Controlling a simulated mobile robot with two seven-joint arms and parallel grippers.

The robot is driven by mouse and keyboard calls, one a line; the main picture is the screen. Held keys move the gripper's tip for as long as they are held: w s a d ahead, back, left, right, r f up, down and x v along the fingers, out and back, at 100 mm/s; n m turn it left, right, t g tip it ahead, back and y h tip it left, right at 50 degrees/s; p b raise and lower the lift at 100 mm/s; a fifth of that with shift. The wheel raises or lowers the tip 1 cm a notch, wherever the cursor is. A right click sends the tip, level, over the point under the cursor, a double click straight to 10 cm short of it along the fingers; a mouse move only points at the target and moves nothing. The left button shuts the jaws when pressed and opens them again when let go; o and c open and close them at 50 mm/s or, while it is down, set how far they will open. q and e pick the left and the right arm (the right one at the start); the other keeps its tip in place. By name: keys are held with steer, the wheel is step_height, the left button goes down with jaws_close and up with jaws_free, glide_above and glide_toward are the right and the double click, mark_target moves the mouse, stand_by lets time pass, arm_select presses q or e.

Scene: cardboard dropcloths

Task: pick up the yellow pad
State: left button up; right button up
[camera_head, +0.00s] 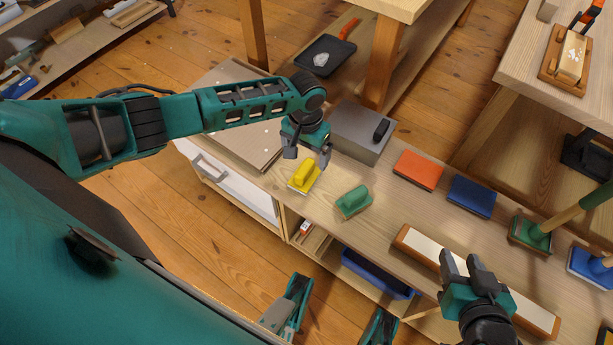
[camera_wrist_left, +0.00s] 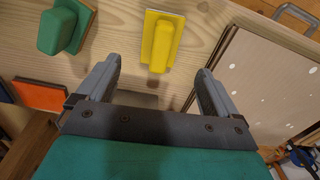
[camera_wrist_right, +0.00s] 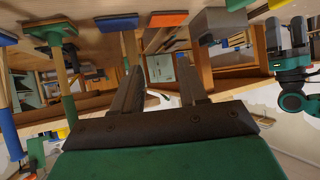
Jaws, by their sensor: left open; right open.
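The yellow pad (camera_head: 304,177) lies on the wooden bench top near its front edge, with a raised yellow grip on top. In the left wrist view the yellow pad (camera_wrist_left: 162,42) shows beyond and between my open fingers. My left gripper (camera_head: 307,158) is open and empty, above and just behind the pad, apart from it; its fingers also show in the left wrist view (camera_wrist_left: 157,80). My right gripper (camera_head: 461,264) is open and empty over the bench's right part, far from the pad; it also shows in the right wrist view (camera_wrist_right: 161,60).
A green pad (camera_head: 353,201) lies right of the yellow one. A grey box (camera_head: 352,133) with a black handle stands behind. Orange (camera_head: 418,170) and blue (camera_head: 472,196) blocks lie further right. Flat boards (camera_head: 232,132) lie left. A long white-topped wooden float (camera_head: 420,247) lies near my right gripper.

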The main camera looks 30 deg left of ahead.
mark_target(305, 167)
arm_select(q)
step_height(305, 167, down, 3)
steer(key=shift+f+b, duration=0.1)
steer(key=shift+b, duration=0.3)
steer(key=f+b, duration=0.1)
steer(key=f, duration=0.2)
steer(key=f+b, duration=0.1)
steer(key=shift+s+f+b, duration=0.25)
steer(key=shift+f+b, duration=0.1)
steer(key=shift+f, duration=0.25)
steer(key=shift+r, duration=0.1)
steer(key=c, duration=1.2)
arm_select(e)
steer(key=f, duration=0.3)
steer(key=shift+a+f, duration=0.2)
